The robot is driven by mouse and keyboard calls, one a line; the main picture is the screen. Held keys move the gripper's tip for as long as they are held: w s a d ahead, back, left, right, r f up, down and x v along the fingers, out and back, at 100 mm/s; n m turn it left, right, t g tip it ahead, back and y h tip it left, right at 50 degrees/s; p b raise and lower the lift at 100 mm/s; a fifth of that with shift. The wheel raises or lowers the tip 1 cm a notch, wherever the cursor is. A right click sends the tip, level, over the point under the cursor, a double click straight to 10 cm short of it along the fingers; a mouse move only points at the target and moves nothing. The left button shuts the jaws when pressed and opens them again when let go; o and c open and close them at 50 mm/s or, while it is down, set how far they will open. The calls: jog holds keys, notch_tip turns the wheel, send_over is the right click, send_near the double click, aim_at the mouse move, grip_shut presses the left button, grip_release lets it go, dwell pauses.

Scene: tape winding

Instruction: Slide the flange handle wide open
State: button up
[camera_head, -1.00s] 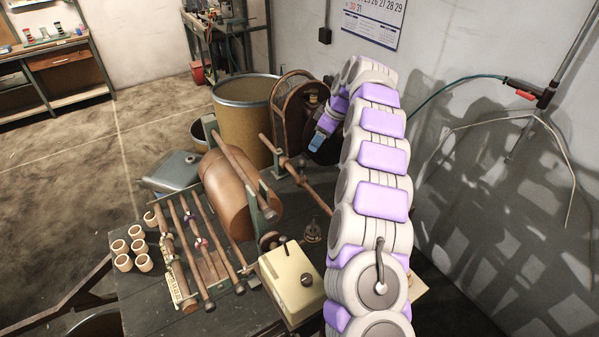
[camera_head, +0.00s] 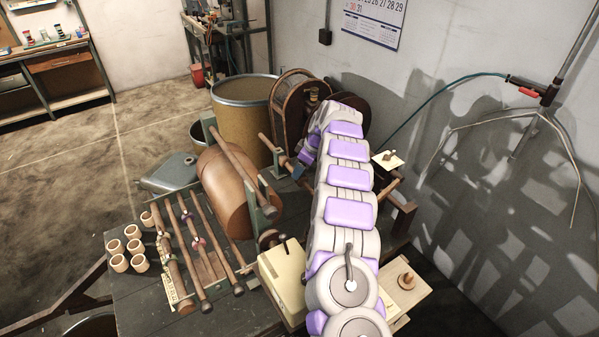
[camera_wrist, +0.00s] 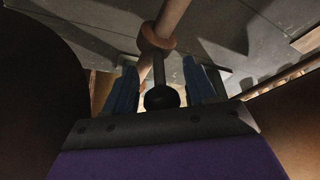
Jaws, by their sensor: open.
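The flange handle shows in the wrist view as a thin stem with a dark ball knob (camera_wrist: 161,98). It joins a brown ring-shaped flange (camera_wrist: 158,38) around a wooden shaft (camera_wrist: 174,14). My gripper (camera_wrist: 161,72) is open, with one blue finger on each side of the stem and knob. Whether either finger touches the handle I cannot tell. In the head view my gripper (camera_head: 298,170) is at the wooden shaft (camera_head: 267,144), right of the copper-brown drum (camera_head: 222,188). My arm hides much of the shaft and the handle there.
A cream box with a lever (camera_head: 282,280) stands at the front. Rods on a rack (camera_head: 205,262) and several wooden cups (camera_head: 119,263) lie to the left. A large bin (camera_head: 240,118) and a round-topped wooden frame (camera_head: 290,118) stand behind. The wall is close on the right.

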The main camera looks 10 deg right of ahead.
jog(key=shift+w+a+f, duration=0.15)
jog(key=shift+a+f, duration=0.1)
jog(key=shift+f, duration=0.4)
jog(key=shift+c, duration=0.2)
grip_shut()
